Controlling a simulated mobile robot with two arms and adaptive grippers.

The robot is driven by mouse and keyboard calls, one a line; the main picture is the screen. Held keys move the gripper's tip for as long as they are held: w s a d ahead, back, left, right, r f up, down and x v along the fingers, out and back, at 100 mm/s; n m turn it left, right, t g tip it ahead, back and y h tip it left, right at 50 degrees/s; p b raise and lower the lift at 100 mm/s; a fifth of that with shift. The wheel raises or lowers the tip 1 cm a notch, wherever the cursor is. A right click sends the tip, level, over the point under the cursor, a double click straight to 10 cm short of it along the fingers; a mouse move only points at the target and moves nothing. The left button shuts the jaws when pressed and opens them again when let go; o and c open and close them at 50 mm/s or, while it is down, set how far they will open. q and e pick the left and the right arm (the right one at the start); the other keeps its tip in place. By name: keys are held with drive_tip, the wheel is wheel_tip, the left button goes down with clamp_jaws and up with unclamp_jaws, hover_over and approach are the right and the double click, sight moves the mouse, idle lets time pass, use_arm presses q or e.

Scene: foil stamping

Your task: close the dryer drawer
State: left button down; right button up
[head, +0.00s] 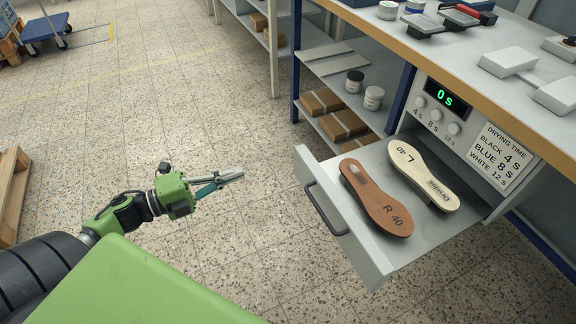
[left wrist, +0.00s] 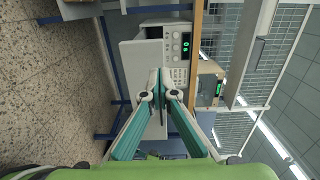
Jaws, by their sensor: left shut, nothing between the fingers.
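The dryer drawer (head: 352,235) is pulled out from the dryer (head: 441,113) below the bench. Its dark bar handle (head: 324,208) is on the front panel. A brown insole marked R 40 (head: 377,198) and a cream insole marked L 40 (head: 424,175) lie side by side in it. The dryer display reads 0 s. My left gripper (head: 238,177) is shut and empty, to the left of the drawer front and apart from it. In the left wrist view the fingers (left wrist: 159,84) overlap the dryer (left wrist: 168,48), hiding part of it. My right gripper is out of view.
The bench (head: 465,60) above carries grey blocks, jars and tools. Shelves (head: 345,120) left of the dryer hold boxes and jars. A drying time sign (head: 497,157) is beside the dials. The speckled floor (head: 250,240) before the drawer is clear. A wooden pallet (head: 12,190) is at far left.

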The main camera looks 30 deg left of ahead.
use_arm(q)
drive_tip(key=b, duration=0.1)
approach(297, 153)
drive_tip(key=w, duration=0.1)
drive_tip(key=x, duration=0.5)
drive_tip(key=shift+s+d+r+b, duration=0.15)
drive_tip(key=shift+s+d+b, duration=0.05)
drive_tip(key=shift+d+b, duration=0.15)
drive_tip(key=shift+w+d, duration=0.3)
drive_tip(key=shift+w, duration=0.2)
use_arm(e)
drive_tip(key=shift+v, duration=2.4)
